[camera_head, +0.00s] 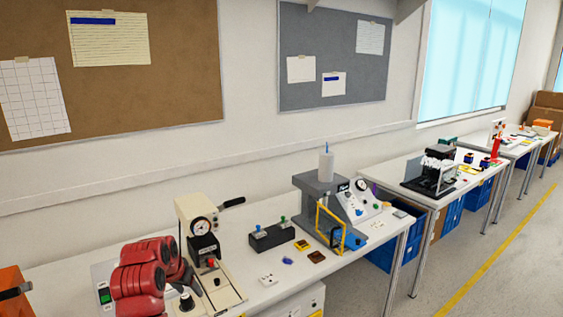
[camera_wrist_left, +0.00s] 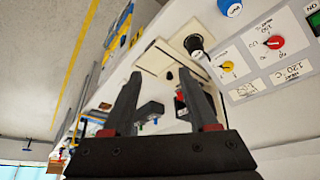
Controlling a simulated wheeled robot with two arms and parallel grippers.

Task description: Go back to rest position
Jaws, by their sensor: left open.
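My left gripper (camera_wrist_left: 157,85) is open in the left wrist view, its two black fingers apart with nothing held between them. A black rotary knob (camera_wrist_left: 194,45) stands on a cream plate just beyond the right fingertip, apart from it. The same knob shows in the head view (camera_head: 186,301) beside my red left arm. In the head view, my red arm covers much of this panel and the fingers are hidden. My right gripper is in no view.
A dial gauge device (camera_head: 201,228) stands behind the knob. A black switch box (camera_head: 271,236) and a grey press with a yellow frame (camera_head: 320,205) stand further right on the white bench. More benches recede to the right. The floor (camera_head: 480,290) is clear at right.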

